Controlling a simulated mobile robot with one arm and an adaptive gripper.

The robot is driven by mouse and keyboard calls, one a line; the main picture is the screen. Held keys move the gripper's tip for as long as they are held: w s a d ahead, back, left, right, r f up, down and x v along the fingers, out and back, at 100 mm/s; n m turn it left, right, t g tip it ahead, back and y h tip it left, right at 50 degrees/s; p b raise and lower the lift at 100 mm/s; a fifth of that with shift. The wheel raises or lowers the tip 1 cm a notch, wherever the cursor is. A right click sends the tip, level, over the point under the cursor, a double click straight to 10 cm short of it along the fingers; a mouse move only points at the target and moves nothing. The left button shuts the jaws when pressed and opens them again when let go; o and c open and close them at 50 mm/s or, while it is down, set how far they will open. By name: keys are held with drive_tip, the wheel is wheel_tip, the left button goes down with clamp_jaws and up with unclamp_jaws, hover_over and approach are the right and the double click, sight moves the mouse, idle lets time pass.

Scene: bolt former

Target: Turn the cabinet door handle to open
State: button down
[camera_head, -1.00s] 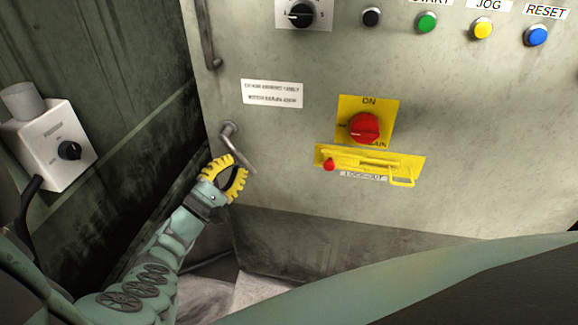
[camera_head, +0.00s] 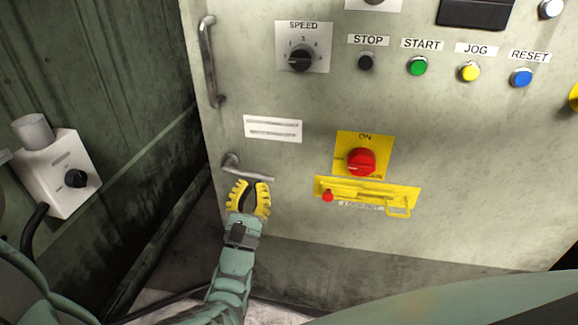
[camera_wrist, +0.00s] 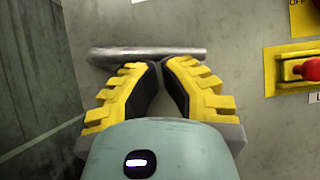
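The grey metal lever handle (camera_head: 250,174) is on the cabinet door (camera_head: 310,215), low near its left edge. Its lever points right and tilts slightly down. My gripper (camera_head: 250,184) has its yellow fingers apart, with nothing seen between them. The fingertips are just below the lever in the head view. In the wrist view the handle (camera_wrist: 150,53) lies across the picture just beyond the fingertips (camera_wrist: 157,66). I cannot tell whether they touch it. The door looks shut.
A vertical grab bar (camera_head: 209,65) is above the handle. A red ON switch (camera_head: 361,162) and yellow lockout plate (camera_head: 340,188) are to the right. A white box with a black knob (camera_head: 62,172) is at the left. Buttons line the upper right.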

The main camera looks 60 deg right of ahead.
drive_tip(key=shift+s+r+n+t+y, duration=0.1)
drive_tip(key=shift+r+n+t+y, duration=0.2)
drive_tip(key=shift+n+t, duration=0.45)
drive_tip(key=shift+f, duration=0.2)
drive_tip(key=shift+f, duration=0.25)
drive_tip(key=w+f+b+v, duration=0.1)
drive_tip(key=b+v, duration=0.2)
drive_tip(key=v, duration=0.9)
drive_tip(key=shift+w+f+b, duration=0.2)
drive_tip(key=shift+f+b, duration=0.1)
drive_tip(key=shift+f, duration=0.2)
drive_tip(key=shift+d+f+g, duration=0.1)
drive_tip(key=shift+d+g, duration=0.15)
drive_tip(key=shift+g, duration=0.1)
